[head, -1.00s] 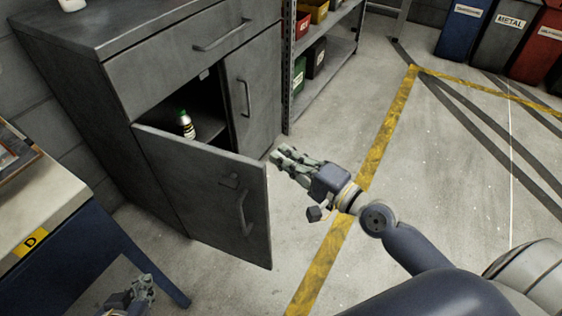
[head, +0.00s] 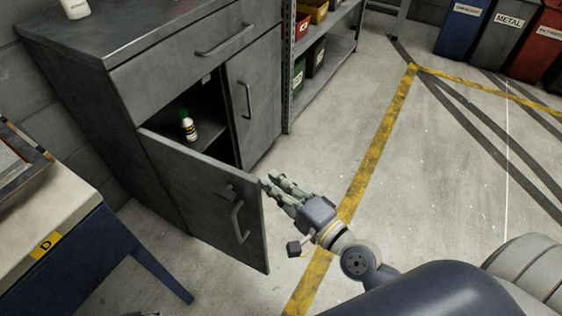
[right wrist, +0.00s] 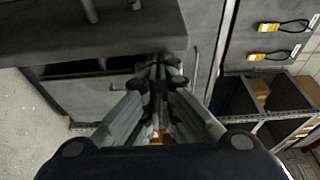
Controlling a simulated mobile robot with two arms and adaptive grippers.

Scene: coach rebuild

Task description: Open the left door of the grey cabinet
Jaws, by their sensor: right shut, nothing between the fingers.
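The grey cabinet (head: 135,85) stands against the wall at the left in the head view. Its left door (head: 205,190) is swung partly outward, with its bar handle (head: 237,221) on the outer face. A small bottle with a green cap (head: 188,126) stands inside. My right gripper (head: 268,181) is shut and empty, its fingertips at the door's free upper edge; I cannot tell whether they touch. In the right wrist view the shut fingers (right wrist: 158,78) point toward the cabinet. Only a sliver of what may be my left gripper shows at the bottom edge of the head view.
The cabinet's right door (head: 253,100) and drawer (head: 200,50) are shut. A shelf rack (head: 325,70) with bins stands to the right. A table (head: 65,235) marked D is at the lower left. Bins (head: 497,45) stand far right. The floor between is clear.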

